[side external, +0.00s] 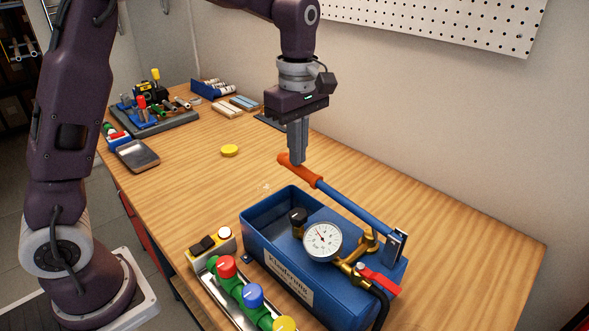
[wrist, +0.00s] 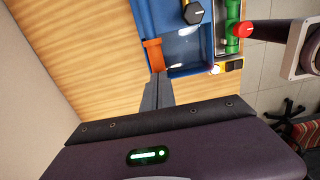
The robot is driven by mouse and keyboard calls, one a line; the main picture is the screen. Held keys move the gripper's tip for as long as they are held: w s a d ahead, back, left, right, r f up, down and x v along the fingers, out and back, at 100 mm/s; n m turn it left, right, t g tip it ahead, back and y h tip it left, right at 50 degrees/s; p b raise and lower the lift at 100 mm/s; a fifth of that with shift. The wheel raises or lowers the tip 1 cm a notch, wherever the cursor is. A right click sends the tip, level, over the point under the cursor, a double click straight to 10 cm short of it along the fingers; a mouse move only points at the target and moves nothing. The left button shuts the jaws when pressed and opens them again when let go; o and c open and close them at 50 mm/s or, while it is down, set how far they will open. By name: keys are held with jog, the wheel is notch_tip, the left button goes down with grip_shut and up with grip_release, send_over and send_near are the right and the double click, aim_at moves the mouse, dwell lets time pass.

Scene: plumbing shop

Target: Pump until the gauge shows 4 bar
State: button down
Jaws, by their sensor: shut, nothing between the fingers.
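The blue test pump (side external: 325,255) stands on the bench, an open blue tank with a lever along its far side. The blue lever (side external: 345,203) slopes up from its pivot at the right to an orange grip (side external: 298,170). The round white gauge (side external: 322,241) faces the side camera; its thin needle points to the upper left, and its numbers are too small to read. My gripper (side external: 297,160) is shut and empty, pointing down with its fingertips at the orange grip. In the wrist view the fingers (wrist: 157,88) end beside the orange grip (wrist: 153,55); I cannot tell whether they touch.
A red-handled valve (side external: 378,280) is at the pump's right end. In front are a switch box (side external: 210,245) and a green manifold with coloured knobs (side external: 240,290). A yellow disc (side external: 230,150) lies behind on the bench. The bench right of the lever is clear.

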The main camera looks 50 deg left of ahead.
jog(key=f, duration=0.3)
jog(key=shift+a+f, duration=0.25)
jog(key=shift+f, duration=0.05)
notch_tip(320, 180, up, 12)
jog(key=d, duration=0.1)
jog(key=shift+d, duration=0.4)
jog(key=f, duration=0.4)
jog(key=a+f, duration=0.1)
jog(key=f, duration=0.3)
jog(key=a+f, duration=0.1)
jog(key=f, duration=0.3)
notch_tip(320, 180, up, 12)
jog(key=d, duration=0.2)
jog(key=shift+a+f, duration=0.3)
jog(key=shift+f, duration=1.5)
jog(key=shift+a+f, duration=0.25)
jog(key=shift+f, duration=1.5)
jog(key=shift+a+f, duration=0.3)
jog(key=shift+f, duration=1.5)
notch_tip(320, 180, up, 11)
jog(key=d, duration=0.1)
jog(key=shift+d, duration=0.35)
